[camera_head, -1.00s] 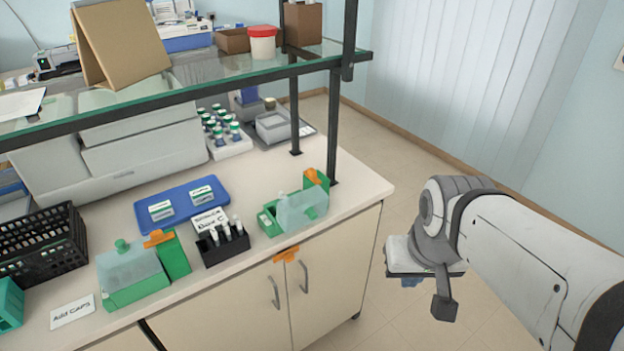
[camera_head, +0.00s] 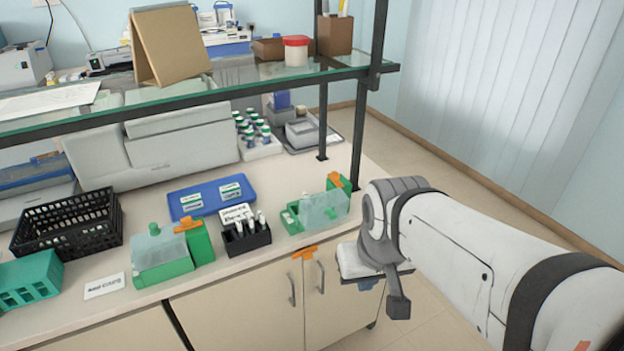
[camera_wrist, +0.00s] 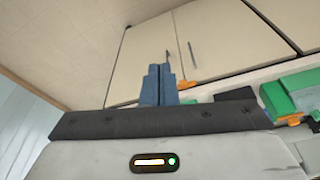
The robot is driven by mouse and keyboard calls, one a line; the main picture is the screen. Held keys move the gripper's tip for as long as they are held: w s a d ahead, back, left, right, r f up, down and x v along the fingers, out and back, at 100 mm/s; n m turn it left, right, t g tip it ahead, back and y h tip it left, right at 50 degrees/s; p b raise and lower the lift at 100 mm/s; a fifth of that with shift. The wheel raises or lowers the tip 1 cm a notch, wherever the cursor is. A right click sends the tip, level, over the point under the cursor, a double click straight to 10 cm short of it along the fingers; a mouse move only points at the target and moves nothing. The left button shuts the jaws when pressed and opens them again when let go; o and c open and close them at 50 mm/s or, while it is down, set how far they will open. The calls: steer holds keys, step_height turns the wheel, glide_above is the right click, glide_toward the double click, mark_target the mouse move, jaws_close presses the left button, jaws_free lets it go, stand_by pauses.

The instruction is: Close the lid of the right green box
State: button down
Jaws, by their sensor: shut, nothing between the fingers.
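The right green box (camera_head: 290,218) stands near the right end of the counter. A translucent pale-green panel (camera_head: 322,209) stands at its front right, with an upright green part and orange piece (camera_head: 337,181) behind. From this angle I cannot tell exactly how far its lid stands open. My gripper (camera_head: 368,285) is in front of the counter, to the right of and lower than the box, apart from it. In the wrist view its blue fingers (camera_wrist: 158,72) are together and empty. A green box (camera_wrist: 289,96) shows at that view's right edge; I cannot tell which one.
Another green box (camera_head: 163,272) with a translucent cover stands left of a black tube rack (camera_head: 247,241). An orange piece (camera_head: 304,252) is at the counter's front edge. A glass shelf (camera_head: 225,95) and its dark post (camera_head: 378,40) overhang the counter. Floor at right is free.

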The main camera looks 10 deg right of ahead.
mark_target(326, 213)
steer(key=w+d+r+n+t+y+b, duration=0.1)
steer(key=w+d+r+n+t+b, duration=0.1)
steer(key=w+n+b, duration=1.45)
steer(key=w+a+f+n+p, duration=0.1)
steer(key=w+f+n+p, duration=0.2)
steer(key=w+f+p, duration=0.2)
steer(key=shift+a+f+n, duration=0.25)
steer(key=shift+f+n, duration=0.1)
steer(key=shift+f, duration=1.25)
